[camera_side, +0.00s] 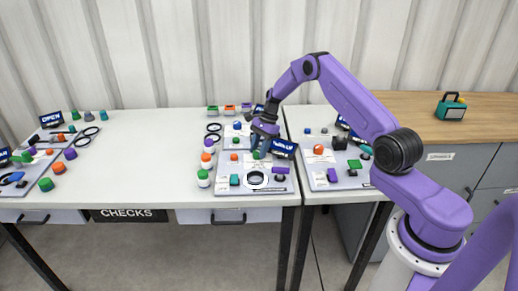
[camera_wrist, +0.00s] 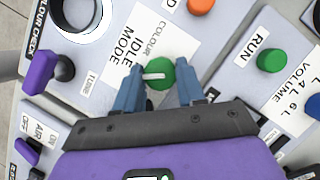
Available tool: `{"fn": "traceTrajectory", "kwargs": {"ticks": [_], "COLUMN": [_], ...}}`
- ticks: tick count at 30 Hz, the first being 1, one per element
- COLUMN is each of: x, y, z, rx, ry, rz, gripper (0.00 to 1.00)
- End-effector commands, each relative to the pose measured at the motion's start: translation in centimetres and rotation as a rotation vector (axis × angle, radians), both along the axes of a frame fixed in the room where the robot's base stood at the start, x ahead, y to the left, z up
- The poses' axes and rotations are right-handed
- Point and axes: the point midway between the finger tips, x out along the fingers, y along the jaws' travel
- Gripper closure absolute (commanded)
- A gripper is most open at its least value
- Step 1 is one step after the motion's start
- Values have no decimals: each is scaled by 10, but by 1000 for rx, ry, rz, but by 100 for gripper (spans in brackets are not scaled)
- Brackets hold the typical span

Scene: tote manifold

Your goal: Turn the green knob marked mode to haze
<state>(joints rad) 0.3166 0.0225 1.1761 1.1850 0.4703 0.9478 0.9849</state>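The green knob (camera_wrist: 163,74) shows in the wrist view, on a light panel beside a white label (camera_wrist: 143,45) reading MODE, IDLE and COLOUR. Its white pointer points left in the picture, toward the IDLE end of the label. I cannot read the word haze. My gripper (camera_wrist: 159,90) is open, with one blue finger at each side of the knob; I cannot tell whether they touch it. In the side view my gripper (camera_side: 262,146) is low over the middle panel, and the green knob (camera_side: 256,155) shows just under it.
Loose caps (camera_side: 204,179) stand left of the panel. Another panel (camera_side: 337,184) lies to the right.

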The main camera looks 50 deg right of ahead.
Motion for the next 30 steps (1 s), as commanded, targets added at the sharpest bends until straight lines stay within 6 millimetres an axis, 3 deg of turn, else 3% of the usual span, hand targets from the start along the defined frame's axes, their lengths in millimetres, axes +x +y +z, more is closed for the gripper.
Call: {"fn": "traceTrajectory", "kwargs": {"ticks": [13,23,24,26,30], "x": [2,2,2,2,2], "y": [0,0,0,0,0], "z": [0,1,1,1,0], "rx": [1,0,0,-1,0], "ry": [-1,-1,-1,-1,0], "rz": [231,255,255,255,254], "gripper": [91,91,54,36,36]}}
